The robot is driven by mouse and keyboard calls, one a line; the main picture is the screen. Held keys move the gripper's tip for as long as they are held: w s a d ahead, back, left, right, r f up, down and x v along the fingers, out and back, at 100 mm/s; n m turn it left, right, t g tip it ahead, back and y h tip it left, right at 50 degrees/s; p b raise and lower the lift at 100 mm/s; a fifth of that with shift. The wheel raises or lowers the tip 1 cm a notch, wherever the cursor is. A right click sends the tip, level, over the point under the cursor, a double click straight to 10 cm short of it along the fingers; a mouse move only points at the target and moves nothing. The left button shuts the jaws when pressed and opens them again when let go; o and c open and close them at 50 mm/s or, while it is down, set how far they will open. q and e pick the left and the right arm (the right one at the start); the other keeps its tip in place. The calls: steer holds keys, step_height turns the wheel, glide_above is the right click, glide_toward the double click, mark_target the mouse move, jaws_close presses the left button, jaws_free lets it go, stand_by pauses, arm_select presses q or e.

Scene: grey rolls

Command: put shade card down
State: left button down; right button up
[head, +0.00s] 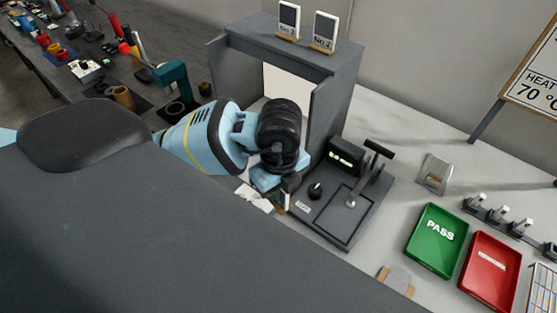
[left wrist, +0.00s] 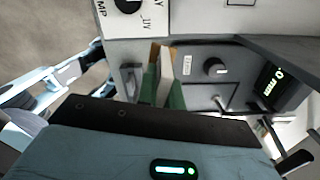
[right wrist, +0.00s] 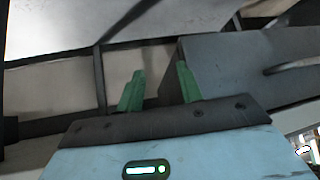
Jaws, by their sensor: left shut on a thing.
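My left gripper (head: 284,190) is low in front of the grey viewing booth, left of the dark instrument panel. In the left wrist view its green fingers (left wrist: 163,92) are shut on a thin pale card with a tan edge, the shade card (left wrist: 165,72). The arm and gripper hide most of the card in the head view. Two dark sample cards, marked No 1 (head: 289,20) and No 2 (head: 325,30), stand on wooden bases on the booth top. My right gripper (right wrist: 158,88) shows only in the right wrist view, with its fingers apart and nothing between them.
The booth (head: 328,100) stands behind the left gripper. The panel (head: 340,215) has a knob and a lever. A green PASS tray (head: 436,240), a red tray (head: 490,270) and a pale piece with tan ends (head: 397,279) lie to the right. White papers (head: 252,195) lie beside the gripper.

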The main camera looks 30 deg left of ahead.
arm_select(q)
steer(key=n, duration=0.3)
steer(key=shift+s+f, duration=0.1)
steer(key=shift+f, duration=0.05)
steer(key=w+a, duration=0.3)
steer(key=w, duration=0.1)
steer(key=w+a+f, duration=0.1)
steer(key=w+a, duration=0.2)
steer(key=w, duration=0.1)
steer(key=w+a, duration=0.2)
steer(key=w, duration=0.3)
steer(key=shift+a+f+b, duration=0.25)
steer(key=shift+a+b, duration=0.15)
steer(key=shift+w+a+f, duration=0.1)
steer(key=shift+a+f, duration=0.05)
steer(key=shift+f, duration=1.6)
steer(key=shift+f, duration=0.15)
steer(key=c, duration=2)
jaws_free()
steer(key=o, duration=0.5)
steer(key=shift+c, duration=0.2)
